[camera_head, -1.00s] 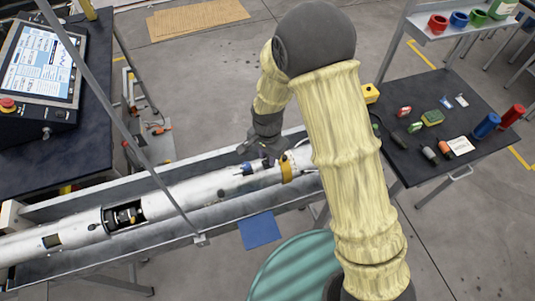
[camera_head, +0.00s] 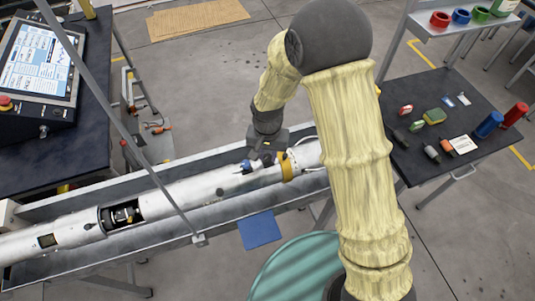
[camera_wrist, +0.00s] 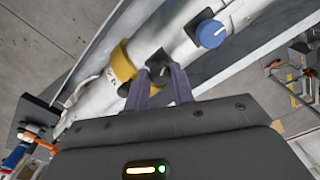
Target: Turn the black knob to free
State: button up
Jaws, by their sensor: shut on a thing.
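The black knob (camera_wrist: 159,70) sits on a dark square plate on the white tube (camera_wrist: 170,38) in the wrist view. My gripper (camera_wrist: 158,82) is at the knob, with its two purple-grey fingers on either side of it and shut on it. A blue knob (camera_wrist: 211,33) stands on its own dark plate to the right along the tube, and a yellow band (camera_wrist: 122,62) wraps the tube on the left. In the head view my gripper (camera_head: 266,158) is at the tube beside the yellow band (camera_head: 287,168); the black knob is hidden there. The knob's marking is too small to read.
The tube lies in a long grey trough (camera_head: 60,205). A thin grey bar (camera_head: 120,125) crosses above it. A console (camera_head: 40,65) stands at the left. A dark table (camera_head: 430,105) with small parts is at the right. A blue sheet (camera_head: 260,230) hangs in front.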

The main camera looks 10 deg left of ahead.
aim_at(268, 156)
jog(key=n+b, duration=0.1)
jog(key=n, duration=0.5)
jog(key=shift+w+a+r+n, duration=0.1)
jog(key=shift+n, duration=0.2)
jog(key=n, duration=0.6)
dwell(0.3)
jog(key=o, duration=1)
notch_tip(268, 156, up, 17)
jog(key=b, duration=0.3)
jog(key=shift+r, duration=0.2)
